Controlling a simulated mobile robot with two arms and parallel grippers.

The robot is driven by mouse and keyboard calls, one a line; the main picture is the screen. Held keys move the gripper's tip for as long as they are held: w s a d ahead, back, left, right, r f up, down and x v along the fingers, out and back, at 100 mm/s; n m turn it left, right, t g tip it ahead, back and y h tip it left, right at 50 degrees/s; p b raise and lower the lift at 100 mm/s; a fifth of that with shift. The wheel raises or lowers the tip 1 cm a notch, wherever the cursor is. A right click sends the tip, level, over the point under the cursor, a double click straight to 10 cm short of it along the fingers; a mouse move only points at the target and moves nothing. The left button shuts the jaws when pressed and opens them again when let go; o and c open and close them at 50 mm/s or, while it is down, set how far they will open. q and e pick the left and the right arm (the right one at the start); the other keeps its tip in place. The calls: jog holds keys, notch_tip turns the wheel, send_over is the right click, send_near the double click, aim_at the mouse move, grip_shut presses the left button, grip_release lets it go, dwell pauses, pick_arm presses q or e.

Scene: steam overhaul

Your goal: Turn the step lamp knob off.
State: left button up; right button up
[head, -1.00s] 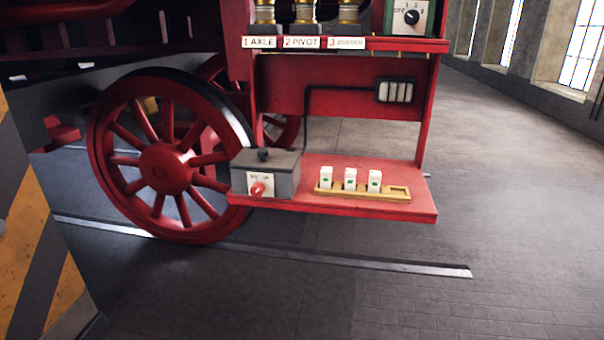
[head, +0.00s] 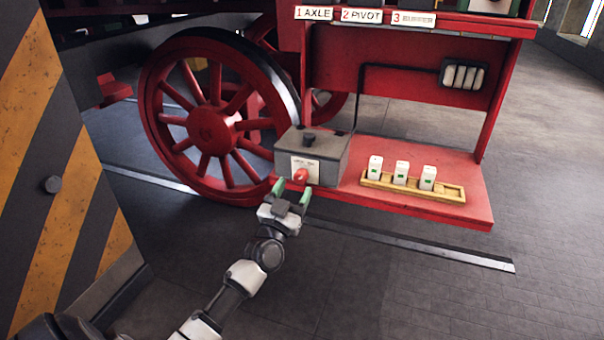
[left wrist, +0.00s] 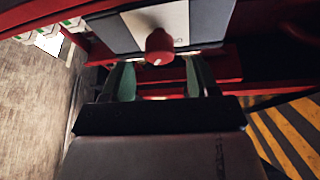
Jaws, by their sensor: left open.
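The step lamp knob (head: 301,174) is a small red knob on the white label plate of a grey box (head: 328,158), which stands on the red step. My left gripper (head: 292,191) is open just in front of and below the knob, with its green-tipped fingers pointing at the box. In the left wrist view the red knob (left wrist: 159,47) shows a pale pointer mark and lies just beyond the gap between the open fingers (left wrist: 159,80). The fingers do not close on it. The label text is too small to read surely. My right gripper is not in view.
The red step (head: 430,210) carries a wooden tray (head: 452,193) with several white blocks marked green. A large red spoked wheel (head: 212,128) stands left of the box. A striped panel (head: 60,170) stands at the left. The floor in front is clear.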

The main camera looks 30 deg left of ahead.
aim_at(299, 179)
pick_arm(q)
jog(key=shift+x, duration=2.1)
jog(key=shift+c, duration=0.4)
jog(key=c, duration=0.8)
